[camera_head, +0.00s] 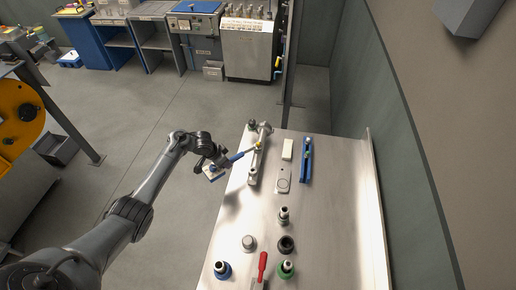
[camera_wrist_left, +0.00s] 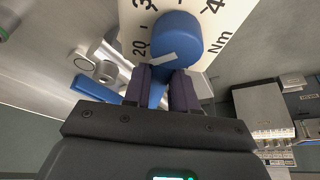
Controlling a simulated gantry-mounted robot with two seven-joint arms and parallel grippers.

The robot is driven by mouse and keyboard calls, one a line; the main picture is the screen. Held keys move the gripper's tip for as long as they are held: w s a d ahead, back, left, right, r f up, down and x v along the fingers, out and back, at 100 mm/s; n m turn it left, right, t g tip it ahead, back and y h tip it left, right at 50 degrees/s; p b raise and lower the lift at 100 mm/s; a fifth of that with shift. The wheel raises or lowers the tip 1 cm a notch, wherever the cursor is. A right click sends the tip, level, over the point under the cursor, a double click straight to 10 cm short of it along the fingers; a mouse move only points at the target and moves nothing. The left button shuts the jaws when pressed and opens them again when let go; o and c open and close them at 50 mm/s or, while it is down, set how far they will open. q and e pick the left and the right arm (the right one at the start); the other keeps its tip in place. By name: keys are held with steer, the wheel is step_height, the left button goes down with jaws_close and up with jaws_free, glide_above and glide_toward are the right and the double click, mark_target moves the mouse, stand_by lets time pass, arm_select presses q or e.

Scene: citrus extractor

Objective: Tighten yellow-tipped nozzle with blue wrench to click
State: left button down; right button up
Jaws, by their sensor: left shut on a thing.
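My left gripper (camera_head: 221,162) is at the left edge of the steel table, shut on the blue wrench (camera_head: 239,156). The wrench reaches up and right to the yellow-tipped nozzle (camera_head: 259,145), which sits by a metal fixture (camera_head: 255,166) near the table's far end. Whether the wrench head is seated on the nozzle is too small to tell. In the left wrist view, the wrench's blue rounded end (camera_wrist_left: 177,38) shows between and beyond the fingers, before a white dial (camera_wrist_left: 230,22) marked in Nm. The dial's pointer cannot be read clearly. My right gripper is out of view.
On the table (camera_head: 325,235) are a white block (camera_head: 287,149), a blue holder (camera_head: 305,162), a grey plate (camera_head: 283,180), a blue-based fitting (camera_head: 222,269), a green-based fitting (camera_head: 286,269) and a red-handled tool (camera_head: 263,262). A raised wall edges the right side. Floor lies open at left.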

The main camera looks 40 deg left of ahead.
arm_select(q)
steer(key=shift+s+d+n+y, duration=0.15)
steer(key=shift+d+n+y, duration=0.15)
steer(key=shift+d+n, duration=0.85)
steer(key=c, duration=1.5)
jaws_free()
steer(key=shift+d, duration=0.25)
jaws_close()
steer(key=shift+o, duration=0.5)
jaws_free()
jaws_close()
steer(key=shift+r, duration=0.1)
